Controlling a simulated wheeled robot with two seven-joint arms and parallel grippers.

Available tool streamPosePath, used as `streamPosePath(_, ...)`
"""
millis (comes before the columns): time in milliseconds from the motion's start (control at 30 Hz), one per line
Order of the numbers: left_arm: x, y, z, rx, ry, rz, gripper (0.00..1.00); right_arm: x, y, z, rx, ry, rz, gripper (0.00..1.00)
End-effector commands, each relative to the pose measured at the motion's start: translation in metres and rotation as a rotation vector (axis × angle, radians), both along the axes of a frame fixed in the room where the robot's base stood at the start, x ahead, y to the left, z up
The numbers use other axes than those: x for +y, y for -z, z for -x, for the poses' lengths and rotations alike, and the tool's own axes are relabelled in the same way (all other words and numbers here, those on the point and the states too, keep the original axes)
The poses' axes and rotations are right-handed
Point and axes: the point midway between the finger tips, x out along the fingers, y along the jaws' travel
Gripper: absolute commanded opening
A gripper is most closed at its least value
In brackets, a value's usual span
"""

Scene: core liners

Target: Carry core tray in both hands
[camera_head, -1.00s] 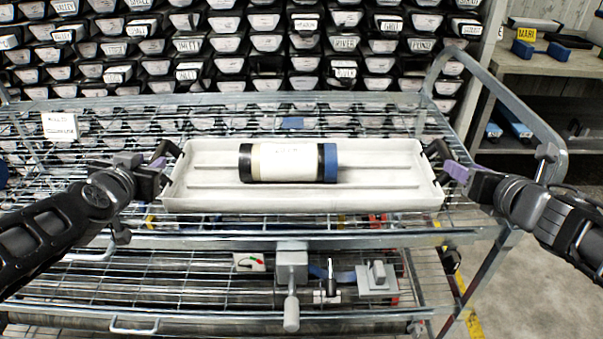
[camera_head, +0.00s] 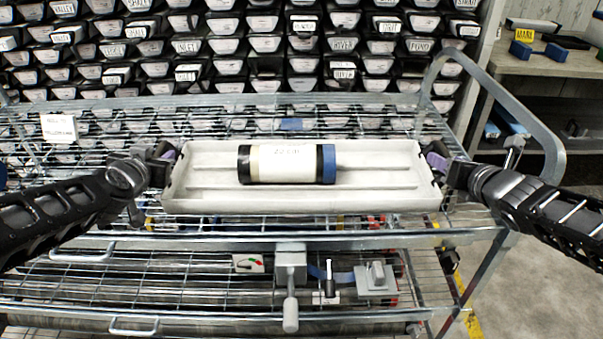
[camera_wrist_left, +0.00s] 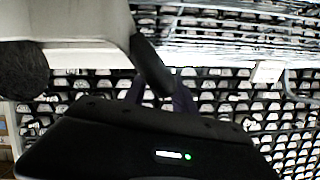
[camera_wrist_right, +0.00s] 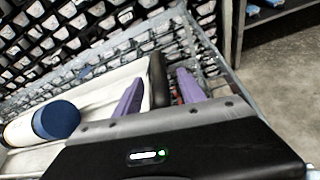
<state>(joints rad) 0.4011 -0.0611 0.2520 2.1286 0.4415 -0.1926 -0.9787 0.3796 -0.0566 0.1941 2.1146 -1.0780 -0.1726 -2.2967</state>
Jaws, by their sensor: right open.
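The pale grey core tray (camera_head: 300,203) lies level on the upper wire shelf, with a black handle at each short end. A core liner (camera_head: 285,163), with a white label, black bands and a blue end cap, lies along its middle. My left gripper (camera_head: 165,157) is at the tray's left end; in the left wrist view its fingers (camera_wrist_left: 158,95) stand apart on either side of the black left handle (camera_wrist_left: 150,65). My right gripper (camera_head: 442,163) is at the right end; in the right wrist view its purple fingers (camera_wrist_right: 160,90) are open, with the right handle (camera_wrist_right: 158,78) between them.
The tray is on a metal wire trolley (camera_head: 330,238) with raised side rails. A lower shelf holds a grey clamp-like device (camera_head: 290,265) and small items. Stacked labelled core boxes (camera_head: 265,45) fill the back. A side shelf (camera_head: 550,65) stands at right.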

Motion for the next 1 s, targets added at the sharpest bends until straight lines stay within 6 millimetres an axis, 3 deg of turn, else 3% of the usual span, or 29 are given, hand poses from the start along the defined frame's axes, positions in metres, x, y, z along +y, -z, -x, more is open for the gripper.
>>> streamPosePath(400, 0.0009, 0.0033, -0.0073, 0.001, -0.001, 0.001, 0.32, 0.0010, 0.0030, -0.0072, 0.000, 0.000, 0.001, 0.47)
streamPosePath(800, 0.0009, 0.0033, -0.0070, 0.001, -0.001, 0.001, 0.00, 0.0009, 0.0029, -0.0070, 0.000, 0.000, 0.001, 0.15)
streamPosePath(1000, 0.0009, 0.0032, -0.0069, 0.001, -0.001, 0.001, 0.00, 0.0006, 0.0030, -0.0070, 0.000, 0.001, 0.001, 0.00)
